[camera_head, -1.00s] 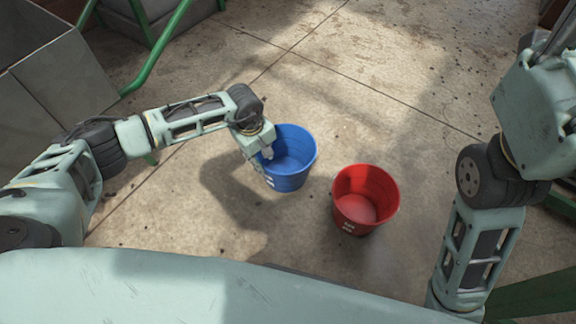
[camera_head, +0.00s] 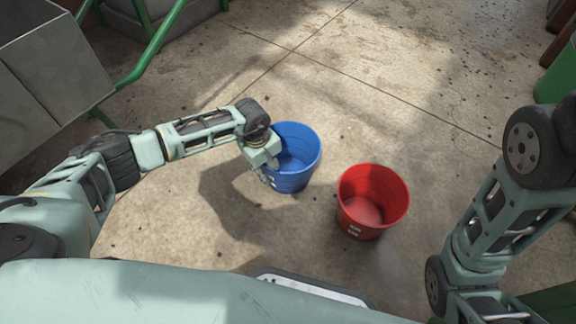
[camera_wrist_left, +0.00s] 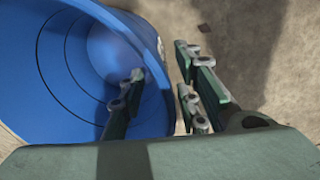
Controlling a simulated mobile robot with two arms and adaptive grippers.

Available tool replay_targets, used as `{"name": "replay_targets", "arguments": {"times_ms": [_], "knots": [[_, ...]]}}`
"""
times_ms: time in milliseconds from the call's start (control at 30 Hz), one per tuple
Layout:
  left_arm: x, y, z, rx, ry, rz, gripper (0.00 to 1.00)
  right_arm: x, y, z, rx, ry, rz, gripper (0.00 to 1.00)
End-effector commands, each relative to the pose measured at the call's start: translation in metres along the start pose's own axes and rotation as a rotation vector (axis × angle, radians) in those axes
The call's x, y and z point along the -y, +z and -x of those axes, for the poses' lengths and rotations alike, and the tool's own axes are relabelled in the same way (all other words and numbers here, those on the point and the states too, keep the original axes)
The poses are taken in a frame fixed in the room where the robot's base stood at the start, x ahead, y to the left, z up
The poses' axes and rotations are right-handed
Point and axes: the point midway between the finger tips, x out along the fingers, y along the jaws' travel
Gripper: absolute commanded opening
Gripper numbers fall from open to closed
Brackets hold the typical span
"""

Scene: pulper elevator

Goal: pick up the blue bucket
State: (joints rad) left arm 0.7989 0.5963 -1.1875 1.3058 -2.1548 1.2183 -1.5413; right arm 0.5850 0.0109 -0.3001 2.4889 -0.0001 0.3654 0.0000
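The blue bucket (camera_head: 296,178) stands upright on the concrete floor in the middle of the head view. My left gripper (camera_head: 268,176) is at its left side, by the rim. In the left wrist view, the bucket (camera_wrist_left: 60,70) fills the left half, with its open mouth showing. My left gripper (camera_wrist_left: 160,95) has one finger inside the bucket and the other outside, with the wall between them. The fingers are apart, and I see no clear grip on the wall. My right gripper is out of view; only its arm shows at the right.
A red bucket (camera_head: 372,200) stands just right of the blue one, with a small gap. A grey metal box (camera_head: 50,65) and green rails (camera_head: 150,60) are at the upper left. A green container (camera_head: 560,75) is at the right edge. The floor behind the buckets is clear.

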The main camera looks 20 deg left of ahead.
Motion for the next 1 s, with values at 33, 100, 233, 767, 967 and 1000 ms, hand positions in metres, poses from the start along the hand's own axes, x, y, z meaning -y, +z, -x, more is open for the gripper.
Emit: {"name": "replay_targets", "arguments": {"times_ms": [33,100,233,767,967,1000], "knots": [[-0.0002,0.0001,0.0005,0.000,0.000,0.000,0.30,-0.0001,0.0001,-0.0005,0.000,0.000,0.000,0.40],[-0.0001,0.0001,0.0005,0.000,0.000,0.000,0.30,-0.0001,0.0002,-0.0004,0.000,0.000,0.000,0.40],[-0.0001,0.0002,0.0005,0.000,0.000,0.000,0.20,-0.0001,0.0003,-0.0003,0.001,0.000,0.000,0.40],[-0.0003,0.0002,0.0007,0.000,0.001,0.001,0.00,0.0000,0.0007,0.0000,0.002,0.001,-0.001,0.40],[-0.0004,0.0001,0.0008,0.000,0.001,0.001,0.00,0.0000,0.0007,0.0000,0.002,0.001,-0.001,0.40],[-0.0004,0.0001,0.0008,0.000,0.001,0.001,0.00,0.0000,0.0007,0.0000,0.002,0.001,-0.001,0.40]]}}
